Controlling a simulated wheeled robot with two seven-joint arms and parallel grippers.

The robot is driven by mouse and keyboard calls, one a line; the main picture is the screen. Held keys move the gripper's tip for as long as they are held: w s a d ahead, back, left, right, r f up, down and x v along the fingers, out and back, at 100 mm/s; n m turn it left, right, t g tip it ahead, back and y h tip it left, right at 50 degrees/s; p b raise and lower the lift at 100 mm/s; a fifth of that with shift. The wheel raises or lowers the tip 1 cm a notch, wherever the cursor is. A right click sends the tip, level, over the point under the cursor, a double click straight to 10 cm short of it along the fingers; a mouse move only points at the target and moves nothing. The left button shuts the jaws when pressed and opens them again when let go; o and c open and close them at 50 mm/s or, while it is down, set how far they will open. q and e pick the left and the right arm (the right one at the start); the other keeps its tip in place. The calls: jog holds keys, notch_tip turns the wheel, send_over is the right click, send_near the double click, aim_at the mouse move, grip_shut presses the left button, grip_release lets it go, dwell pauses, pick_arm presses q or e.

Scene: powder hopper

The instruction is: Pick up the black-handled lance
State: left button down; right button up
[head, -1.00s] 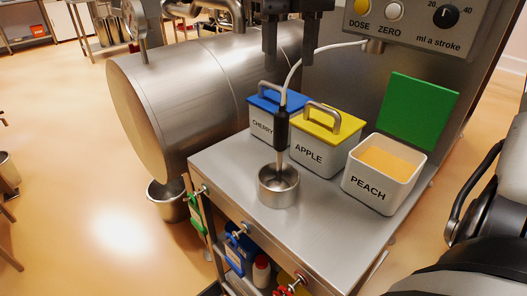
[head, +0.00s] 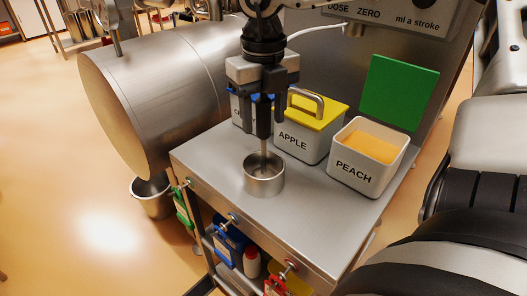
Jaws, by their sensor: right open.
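The black-handled lance (head: 263,146) stands upright, its thin metal rod reaching down into a round steel cup (head: 264,180) on the steel worktop. My right gripper (head: 264,116) points straight down over it, with one finger on each side of the black handle. The gripper is open, and its body and fingers hide the upper part of the lance. I cannot tell if either finger touches the handle. My left gripper is not in view.
The APPLE tub (head: 302,144) with its yellow lid and the open PEACH tub (head: 363,176) stand right of the gripper. A blue-lidded tub (head: 237,110) is partly hidden behind it. A steel drum (head: 150,90) is at left. The worktop's front is clear.

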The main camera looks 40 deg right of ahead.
jog(key=shift+f, duration=0.9)
grip_shut()
jog(key=shift+w+r, duration=0.1)
jog(key=shift+r, duration=0.05)
